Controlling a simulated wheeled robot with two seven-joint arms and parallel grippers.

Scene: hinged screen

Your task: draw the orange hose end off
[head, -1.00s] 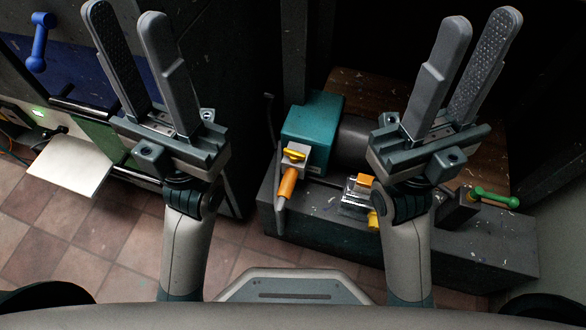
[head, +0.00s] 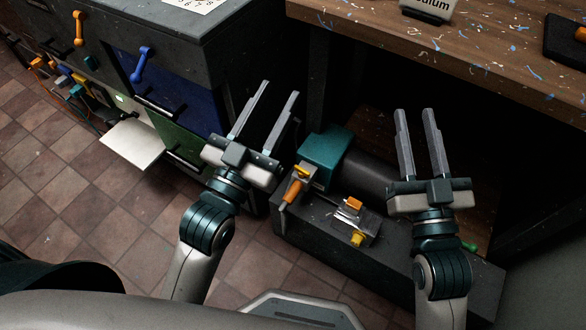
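The orange hose end (head: 291,191) is on the front of a teal machine (head: 325,156) on a low dark bench, just below a yellow piece (head: 302,171). It points down and to the left. My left gripper (head: 281,90) is open and empty, above and to the left of the hose end and apart from it. My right gripper (head: 415,112) is open and empty, to the right of the machine, over its dark cylinder and the shelf behind.
A dark cabinet (head: 190,45) with blue and green drawers stands at the left, with a white plate (head: 132,144) sticking out. A wooden worktop (head: 470,60) spans the upper right. A metal block with orange and yellow parts (head: 349,215) sits on the bench (head: 385,262). The tiled floor at left is clear.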

